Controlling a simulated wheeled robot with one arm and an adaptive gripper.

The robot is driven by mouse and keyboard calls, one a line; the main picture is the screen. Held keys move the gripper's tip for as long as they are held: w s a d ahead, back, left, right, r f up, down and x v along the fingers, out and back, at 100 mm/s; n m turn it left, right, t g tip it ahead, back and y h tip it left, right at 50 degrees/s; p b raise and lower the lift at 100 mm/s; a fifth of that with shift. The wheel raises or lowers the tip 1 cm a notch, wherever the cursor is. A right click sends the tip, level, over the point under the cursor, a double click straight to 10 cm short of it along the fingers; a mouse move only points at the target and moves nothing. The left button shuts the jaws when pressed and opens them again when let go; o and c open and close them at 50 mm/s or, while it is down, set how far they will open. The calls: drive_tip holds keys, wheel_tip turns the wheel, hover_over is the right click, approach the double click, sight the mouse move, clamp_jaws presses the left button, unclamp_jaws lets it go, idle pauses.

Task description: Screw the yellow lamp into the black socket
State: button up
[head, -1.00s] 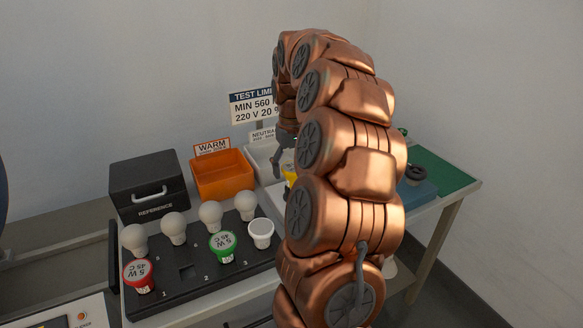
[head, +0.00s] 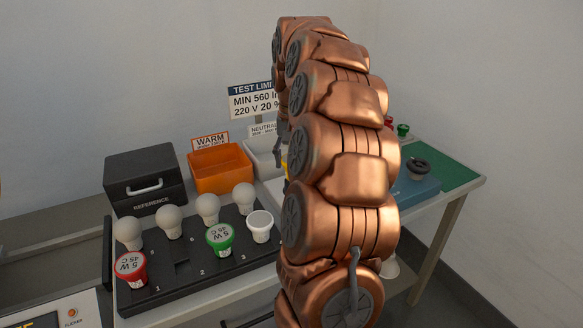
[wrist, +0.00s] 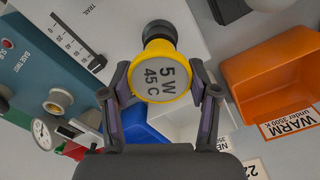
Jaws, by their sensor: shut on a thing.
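The yellow lamp (wrist: 160,72) shows in the wrist view with its grey face, marked 5 W 45 C, turned to the camera. My gripper (wrist: 165,90) is shut on its yellow rim, one finger on each side. A black round part (wrist: 159,30), apparently the black socket, lies right behind the lamp's far end; I cannot tell whether they touch or whether the thread is engaged. In the head view only a sliver of the yellow lamp (head: 285,164) shows beside my arm, which hides most of the gripper and that black part.
An orange WARM bin (head: 220,169) stands beside the black REFERENCE box (head: 145,178). A black tray (head: 190,277) holds several lamps, including red and green ones. A teal unit (head: 418,192) is at the right. In the wrist view, a gauge (wrist: 44,131) stands left of my gripper.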

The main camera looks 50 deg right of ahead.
drive_tip(key=m, duration=0.1)
drive_tip(key=m+b, duration=0.1)
drive_tip(key=m, duration=0.1)
drive_tip(key=m+b, duration=0.1)
drive_tip(key=shift+f, duration=0.25)
drive_tip(key=m+b, duration=0.2)
drive_tip(key=m, duration=0.2)
drive_tip(key=shift+s+m, duration=0.1)
drive_tip(key=shift+m, duration=0.2)
drive_tip(key=m+b, duration=0.2)
drive_tip(key=m, duration=0.3)
drive_tip(key=m+b, duration=0.1)
drive_tip(key=m, duration=0.3)
drive_tip(key=shift+s+r, duration=0.1)
drive_tip(key=shift+r, duration=0.05)
drive_tip(key=o, duration=1)
drive_tip(key=shift+o, duration=0.2)
